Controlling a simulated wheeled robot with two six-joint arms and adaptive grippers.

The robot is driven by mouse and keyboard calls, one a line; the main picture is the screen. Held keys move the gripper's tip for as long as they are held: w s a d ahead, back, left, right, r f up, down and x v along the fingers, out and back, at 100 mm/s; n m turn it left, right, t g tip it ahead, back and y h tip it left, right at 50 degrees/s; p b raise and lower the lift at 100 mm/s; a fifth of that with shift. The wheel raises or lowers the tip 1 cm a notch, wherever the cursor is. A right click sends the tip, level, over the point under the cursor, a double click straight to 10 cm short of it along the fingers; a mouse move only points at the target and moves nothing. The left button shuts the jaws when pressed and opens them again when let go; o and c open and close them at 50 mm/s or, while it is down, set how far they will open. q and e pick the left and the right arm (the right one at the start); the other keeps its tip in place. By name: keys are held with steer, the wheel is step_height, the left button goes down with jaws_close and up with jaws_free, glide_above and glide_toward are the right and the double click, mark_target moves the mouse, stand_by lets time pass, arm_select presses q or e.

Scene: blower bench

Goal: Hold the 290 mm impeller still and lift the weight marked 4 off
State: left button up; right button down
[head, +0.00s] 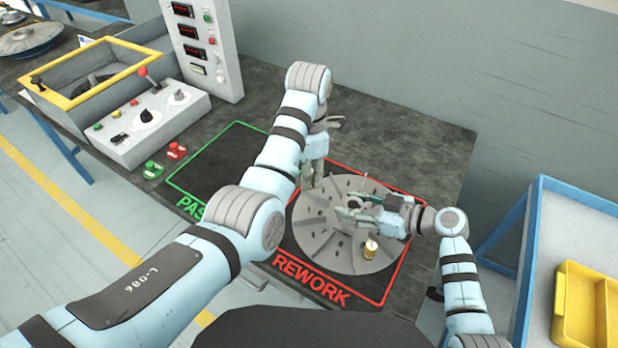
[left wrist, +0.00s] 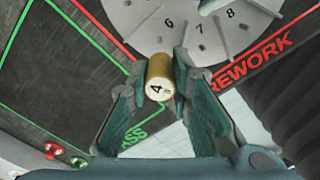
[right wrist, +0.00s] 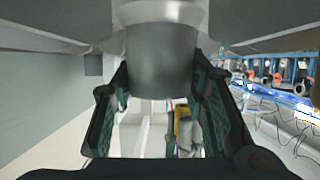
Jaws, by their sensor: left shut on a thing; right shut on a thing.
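The impeller (head: 325,247) is a grey disc with numbered marks, lying in the red REWORK outline; its numbered face also shows in the left wrist view (left wrist: 205,38). My left gripper (head: 312,184) is at the disc's far left edge. In the left wrist view it is shut on the brass weight marked 4 (left wrist: 159,76), held between its fingertips. I cannot tell whether that weight touches the disc. My right gripper (head: 352,208) is low over the disc's middle, shut on the impeller's grey hub, which fills the right wrist view's top centre (right wrist: 162,62).
Another brass weight (head: 370,249) stands on the disc's near right side. The green PASS outline (head: 215,165) is empty where visible. A control box (head: 150,125) and a display panel (head: 205,50) stand left. A yellow bin (head: 585,305) sits on the blue-edged cart (head: 575,210) at right.

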steer(key=shift+s+f, duration=0.15)
steer(key=shift+f, duration=0.15)
steer(key=c, duration=1.2)
jaws_free()
steer(key=o, duration=0.3)
steer(key=shift+o, duration=0.2)
steer(key=shift+r, duration=0.15)
steer(key=shift+d, duration=0.1)
steer(key=v, duration=1.2)
steer(key=shift+r, duration=0.1)
steer(key=shift+w, duration=0.2)
